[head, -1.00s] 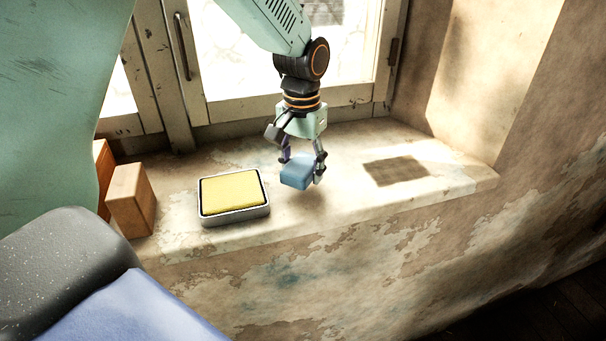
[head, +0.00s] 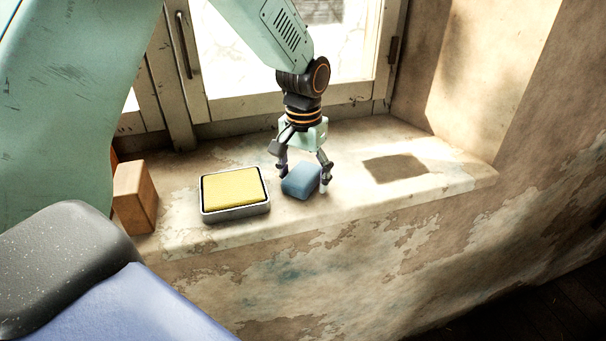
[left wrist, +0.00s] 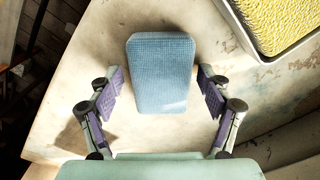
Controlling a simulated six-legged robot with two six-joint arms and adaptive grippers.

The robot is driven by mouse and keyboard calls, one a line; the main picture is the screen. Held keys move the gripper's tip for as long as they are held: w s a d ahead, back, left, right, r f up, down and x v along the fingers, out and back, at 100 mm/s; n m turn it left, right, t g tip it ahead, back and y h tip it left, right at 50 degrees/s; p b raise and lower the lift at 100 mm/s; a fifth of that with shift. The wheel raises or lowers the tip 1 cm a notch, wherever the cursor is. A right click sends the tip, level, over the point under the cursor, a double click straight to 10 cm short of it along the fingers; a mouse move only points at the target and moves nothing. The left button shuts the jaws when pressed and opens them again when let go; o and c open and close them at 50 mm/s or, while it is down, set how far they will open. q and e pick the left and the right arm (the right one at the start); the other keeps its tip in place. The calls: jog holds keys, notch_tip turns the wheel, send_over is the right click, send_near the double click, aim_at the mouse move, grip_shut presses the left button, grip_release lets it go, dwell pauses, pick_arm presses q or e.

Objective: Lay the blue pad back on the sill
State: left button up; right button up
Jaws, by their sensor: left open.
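The blue pad (head: 301,181) lies on the stone sill (head: 355,205), just right of the yellow pad's tray. It also shows in the left wrist view (left wrist: 161,72), flat on the sill. My left gripper (head: 304,180) is open, with its fingers down on either side of the pad. In the left wrist view a gap shows between each finger (left wrist: 163,95) and the pad. My right gripper does not show.
A metal tray (head: 236,213) with a yellow pad (head: 232,188) stands close to the left of the blue pad. A wooden block (head: 135,196) stands at the left end of the sill. The window (head: 345,98) is behind. The sill is clear to the right.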

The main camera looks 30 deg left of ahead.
aim_at(303, 173)
pick_arm(q)
jog(key=shift+w+r, duration=0.1)
jog(key=shift+r, duration=0.2)
notch_tip(303, 173, up, 12)
jog(key=shift+f+b, duration=0.15)
jog(key=shift+b, duration=0.3)
dwell(0.3)
